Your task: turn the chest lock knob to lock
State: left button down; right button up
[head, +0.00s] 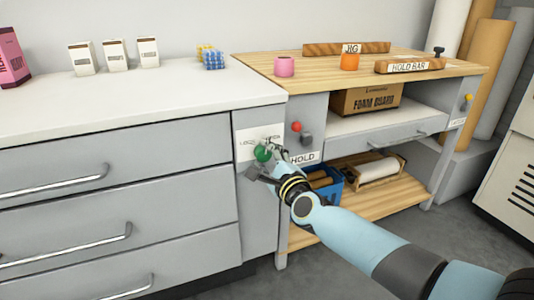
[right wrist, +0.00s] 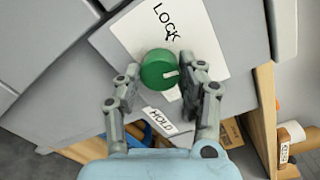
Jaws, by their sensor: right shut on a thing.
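The green chest lock knob (head: 262,153) is on the grey chest's (head: 180,158) narrow front panel, beside the drawers. In the right wrist view the round knob (right wrist: 158,68) has a white pointer mark toward its right side. Behind it is a white plate (right wrist: 215,35) with the word LOCK printed at its top. My right gripper (right wrist: 166,74) is shut on the knob, with one finger on either side of it. In the head view my right gripper (head: 263,158) partly covers the knob and plate. My left gripper is not in view.
A wooden-topped bench (head: 440,75) stands right of the chest. On its near post are a red button (head: 296,126), a dark grey knob (head: 306,139) and a HOLD label (head: 304,158). A blue crate (head: 327,187) sits on its lower shelf, close behind my right forearm.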

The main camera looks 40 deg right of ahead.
jog(key=n+p, duration=0.1)
jog(key=n, duration=0.2)
jog(key=shift+r+n+p, duration=0.1)
jog(key=shift+n+p, duration=0.2)
jog(key=shift+p, duration=0.05)
jog(key=n+p, duration=0.1)
jog(key=n, duration=0.1)
jog(key=shift+n, duration=0.4)
jog(key=shift+n+p, duration=0.6)
jog(key=shift+n, duration=0.5)
jog(key=shift+n+p, duration=0.55)
jog(key=shift+n, duration=0.65)
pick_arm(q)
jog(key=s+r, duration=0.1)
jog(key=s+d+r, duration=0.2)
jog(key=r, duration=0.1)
pick_arm(e)
jog(key=shift+a, duration=0.1)
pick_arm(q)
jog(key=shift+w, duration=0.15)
